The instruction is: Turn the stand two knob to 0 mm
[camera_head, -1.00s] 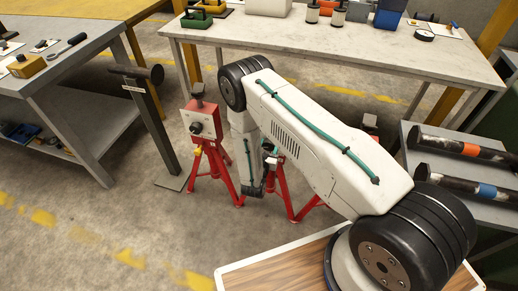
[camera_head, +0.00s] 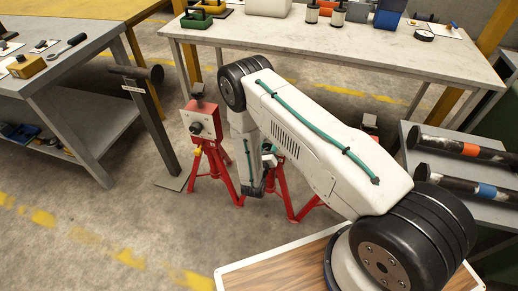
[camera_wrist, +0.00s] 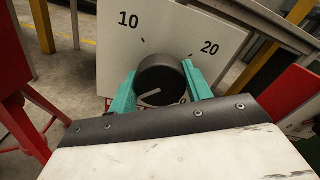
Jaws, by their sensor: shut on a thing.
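A dark round knob (camera_wrist: 158,76) sits on a pale dial plate (camera_wrist: 112,55) in the wrist view. My gripper (camera_wrist: 160,84) has teal fingers on its left and right sides, shut on it. The knob's white pointer line slants to the lower left. The plate reads 10 at the upper left and 20 at the upper right. A partly hidden figure ending in 0 shows by the right finger. In the head view my arm hides the knob and most of its red stand (camera_head: 279,183).
Another red stand (camera_head: 211,160) with a boxed dial stands left in the head view, beside a dark post (camera_head: 150,112). A workbench (camera_head: 330,45) lies behind. A grey shelf (camera_head: 480,187) with dark rollers is at right. Open floor lies at the lower left.

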